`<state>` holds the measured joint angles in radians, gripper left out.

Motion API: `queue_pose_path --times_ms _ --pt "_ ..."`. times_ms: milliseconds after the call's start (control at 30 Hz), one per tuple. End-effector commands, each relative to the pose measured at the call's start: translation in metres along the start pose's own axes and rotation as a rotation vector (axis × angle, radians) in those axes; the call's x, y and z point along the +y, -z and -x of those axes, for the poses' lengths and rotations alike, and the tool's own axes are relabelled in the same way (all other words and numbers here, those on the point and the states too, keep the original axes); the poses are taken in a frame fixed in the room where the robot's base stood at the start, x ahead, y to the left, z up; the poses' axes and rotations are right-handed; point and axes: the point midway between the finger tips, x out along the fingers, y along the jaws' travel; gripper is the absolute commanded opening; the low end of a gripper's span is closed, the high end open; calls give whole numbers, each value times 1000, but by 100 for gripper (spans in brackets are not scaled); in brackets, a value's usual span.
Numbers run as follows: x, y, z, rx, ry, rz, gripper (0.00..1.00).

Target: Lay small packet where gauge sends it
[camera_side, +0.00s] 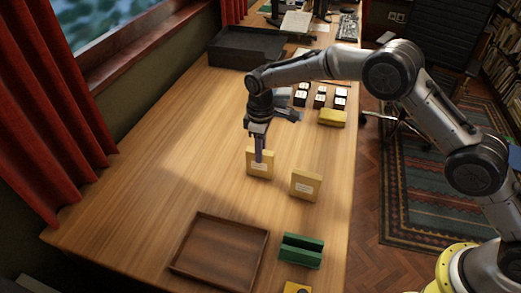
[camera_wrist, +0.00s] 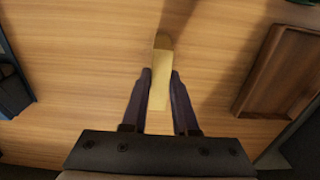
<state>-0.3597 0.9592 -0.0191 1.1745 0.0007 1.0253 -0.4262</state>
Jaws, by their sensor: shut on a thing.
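My gripper (camera_side: 259,158) points down over the middle of the table, shut on an upright pale yellow packet (camera_side: 264,171) with a white label. In the wrist view the packet (camera_wrist: 161,82) stands edge-on between the two fingers (camera_wrist: 160,76). I cannot tell whether its bottom edge touches the table. A second similar packet (camera_side: 306,185) stands upright to the right and nearer, apart from the gripper. A green block with a slot along it (camera_side: 301,250), perhaps the gauge, lies near the front right. It seems to show at the wrist view's top right corner (camera_wrist: 300,2).
A brown wooden tray (camera_side: 222,250), empty, lies left of the green block; it also shows in the wrist view (camera_wrist: 275,80). A black tray (camera_side: 246,47) is at the back. Several small cubes (camera_side: 320,100) and a yellow block (camera_side: 332,118) sit near the right edge. The table's left is clear.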

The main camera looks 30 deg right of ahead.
Motion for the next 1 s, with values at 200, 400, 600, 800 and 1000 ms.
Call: queue_pose_path --times_ms 200,400,600,800,1000 --pt "0 0 -3 0 0 0 42" --pt "0 0 -3 0 0 0 57" --pt "0 0 -1 0 0 0 57" --pt "0 1 20 4 -2 0 57" --pt "0 1 62 5 -2 0 57"
